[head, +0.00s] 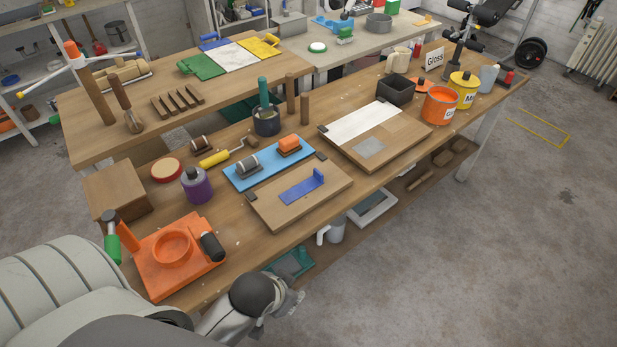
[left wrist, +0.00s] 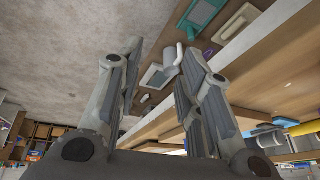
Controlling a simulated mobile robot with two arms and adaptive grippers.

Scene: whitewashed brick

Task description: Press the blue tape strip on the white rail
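The blue tape strip (head: 300,188) lies on a small wooden board near the table's front edge. Its right end stands up from the board. A wide white strip (head: 365,122) lies along the back of a larger wooden board to the right; I cannot tell whether this is the white rail. My left gripper (head: 290,298) is low in front of the table, apart from the tape and the board. In the left wrist view my left gripper (left wrist: 163,52) has its fingers spread, with nothing between them. My right gripper is not in view.
An orange tray (head: 150,272) stands at the table's front left. A blue mat (head: 268,152) with rollers lies behind the tape's board. An orange can (head: 440,106) and a yellow can (head: 463,90) stand at the right. A lower shelf under the table holds a white jug (head: 335,231).

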